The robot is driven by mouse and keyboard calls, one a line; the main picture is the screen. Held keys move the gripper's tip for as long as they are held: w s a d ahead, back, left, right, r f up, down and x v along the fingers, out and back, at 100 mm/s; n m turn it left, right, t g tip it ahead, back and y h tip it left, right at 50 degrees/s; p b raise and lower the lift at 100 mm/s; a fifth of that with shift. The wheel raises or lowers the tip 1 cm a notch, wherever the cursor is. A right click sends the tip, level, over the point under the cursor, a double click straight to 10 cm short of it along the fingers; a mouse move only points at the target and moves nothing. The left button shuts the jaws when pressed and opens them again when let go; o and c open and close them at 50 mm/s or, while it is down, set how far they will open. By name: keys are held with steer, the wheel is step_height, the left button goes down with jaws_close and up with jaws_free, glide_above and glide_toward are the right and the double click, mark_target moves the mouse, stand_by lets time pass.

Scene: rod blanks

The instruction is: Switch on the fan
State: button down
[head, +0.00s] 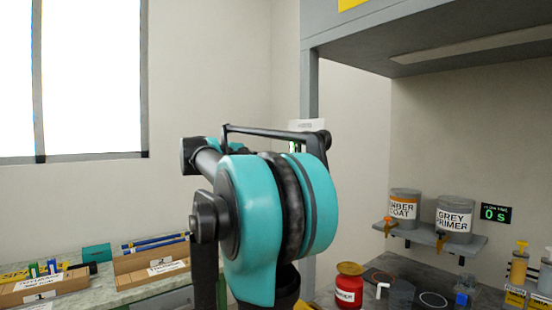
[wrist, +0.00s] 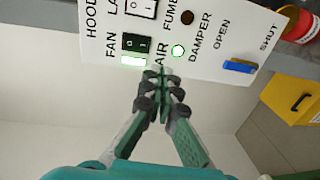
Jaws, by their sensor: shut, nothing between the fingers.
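A white control panel (wrist: 205,40) fills the top of the wrist view, turned sideways. Its black FAN switch (wrist: 137,43) sits by the FAN label, with a bright green-white patch directly below it. In the head view my arm hides the gripper and most of the panel (head: 305,125).
A red container (head: 348,288) stands on the hood bench. A shelf (head: 430,238) holds two labelled tanks. A yellow box (wrist: 295,97) is at right in the wrist view.

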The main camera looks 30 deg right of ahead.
steer(key=shift+s+a+f, duration=0.1)
steer(key=shift+a+f, duration=0.05)
steer(key=shift+a, duration=1.2)
